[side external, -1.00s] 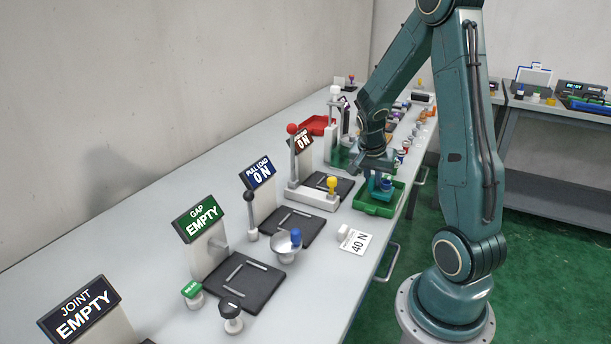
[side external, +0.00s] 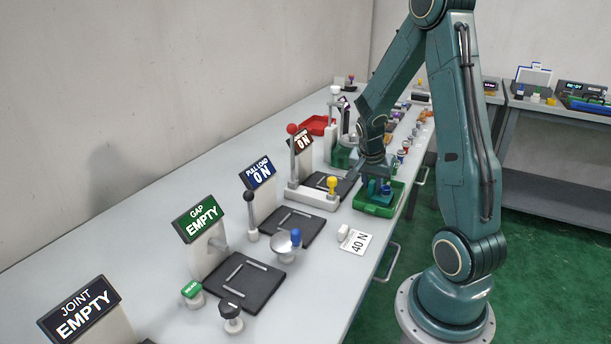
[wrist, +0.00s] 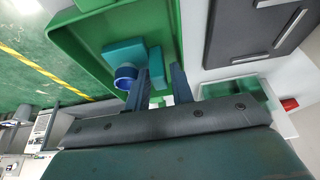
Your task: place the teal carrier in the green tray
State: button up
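The teal carrier (wrist: 124,53), a teal block with a blue ring-shaped part (wrist: 125,76), is within the green tray (wrist: 210,38) in the wrist view. In the side view the carrier (side external: 386,188) shows small beside my fingers, inside the walls of the green tray (side external: 378,208). My gripper (wrist: 161,75) points down into the tray with its two fingers apart. A narrow teal part of the carrier shows between the fingertips, nearer the left finger, with green tray visible beside it. Whether a finger touches it, and the carrier's underside, I cannot tell.
A white lever fixture with a yellow knob (side external: 332,185) stands just left of the tray. A white "40 N" card (side external: 356,241) lies nearer the front. A red tray (side external: 316,124) and several small parts are farther back. The bench edge runs close on the tray's right.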

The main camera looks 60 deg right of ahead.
jog(key=shift+r, duration=0.15)
jog(key=v, duration=1.2)
dwell(0.3)
jog(key=s+a+r+n+t+y, duration=0.1)
jog(key=s+a+r+n+t, duration=0.1)
jog(key=a+n, duration=0.4)
jog(key=s+a+r+n+t+y, duration=0.1)
jog(key=s+a+r+n+y, duration=0.1)
jog(key=a+n, duration=0.4)
jog(key=s+a+r+n+t+y, duration=0.1)
jog(key=a+r+n, duration=0.3)
jog(key=a, duration=0.9)
jog(key=shift+s+a+n+t, duration=0.3)
jog(key=shift+s+n+t, duration=0.15)
jog(key=shift+n+t, duration=0.45)
